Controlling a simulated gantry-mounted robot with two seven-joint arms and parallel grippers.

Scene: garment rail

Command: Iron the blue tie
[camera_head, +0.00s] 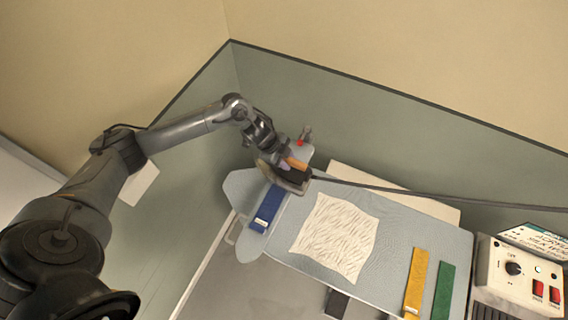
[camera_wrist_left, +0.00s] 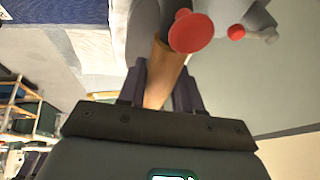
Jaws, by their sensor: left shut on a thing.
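The blue tie (camera_head: 266,212) lies across the narrow left end of the light blue ironing board (camera_head: 242,190). Part of a blue cloth, apparently the tie, shows at the upper left of the left wrist view (camera_wrist_left: 52,10). My left gripper (camera_head: 287,165) is shut on the orange-brown handle of the iron (camera_head: 293,186), and the handle also shows between its fingers in the left wrist view (camera_wrist_left: 164,78). The iron is at the far end of the tie; I cannot tell whether it touches it. My right gripper is not in view.
A wrinkled cream cloth (camera_head: 336,238) lies mid-board, with a yellow strip (camera_head: 416,282) and a green strip (camera_head: 443,290) farther right. A dark cord (camera_head: 420,193) runs right from the iron. A control box (camera_head: 515,268) with red switches stands at the right. A grey-green wall is behind.

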